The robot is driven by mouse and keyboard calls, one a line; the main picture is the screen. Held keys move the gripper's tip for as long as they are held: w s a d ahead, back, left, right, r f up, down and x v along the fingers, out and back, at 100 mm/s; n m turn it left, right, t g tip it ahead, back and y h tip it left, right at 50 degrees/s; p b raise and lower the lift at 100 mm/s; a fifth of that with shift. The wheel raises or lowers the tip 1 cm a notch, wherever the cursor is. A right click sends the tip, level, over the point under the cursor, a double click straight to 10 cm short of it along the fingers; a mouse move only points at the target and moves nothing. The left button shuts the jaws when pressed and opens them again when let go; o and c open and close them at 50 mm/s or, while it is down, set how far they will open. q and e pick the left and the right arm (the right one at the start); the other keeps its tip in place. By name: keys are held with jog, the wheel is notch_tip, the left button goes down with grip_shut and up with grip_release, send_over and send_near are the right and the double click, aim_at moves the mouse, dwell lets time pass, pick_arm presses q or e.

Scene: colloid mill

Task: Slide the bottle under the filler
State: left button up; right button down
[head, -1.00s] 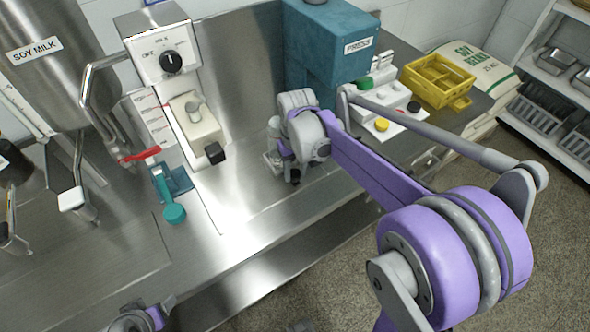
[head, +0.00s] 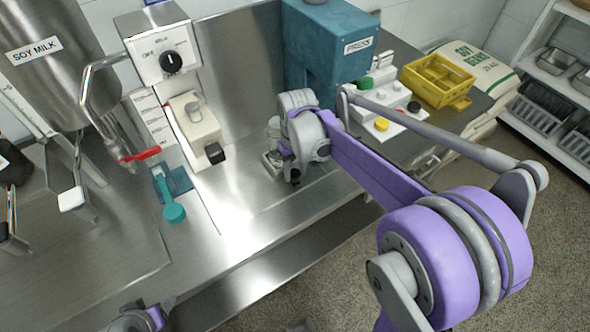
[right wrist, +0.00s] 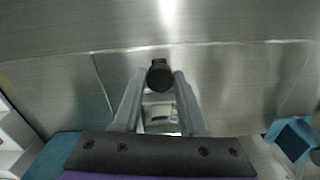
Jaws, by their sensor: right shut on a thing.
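In the head view, my right gripper (head: 280,158) is low over the steel counter, left of the blue-green press. A small clear glassy shape, seemingly the bottle (head: 273,129), shows beside it, mostly hidden by the gripper. In the right wrist view, both fingers of my right gripper (right wrist: 159,98) close on the clear bottle (right wrist: 160,114); a round black part shows at their tips. A steel tank (head: 40,70) marked SOY MILK stands left, with a red-handled tap (head: 140,154), possibly the filler. My left gripper (head: 140,318) is cut off at the bottom edge; its jaws are unclear.
A grey machine with a black dial (head: 158,58) stands between tank and press (head: 325,50). A button panel (head: 388,118) and yellow crate (head: 438,80) are right. The counter's front middle is clear.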

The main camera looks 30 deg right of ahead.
jog(key=a, duration=0.9)
jog(key=shift+s+a, duration=0.15)
jog(key=shift+s, duration=0.2)
jog(key=shift+c, duration=2.2)
grip_release()
notch_tip(320, 180, up, 11)
jog(key=shift+p, duration=0.3)
jog(key=shift+f, duration=0.1)
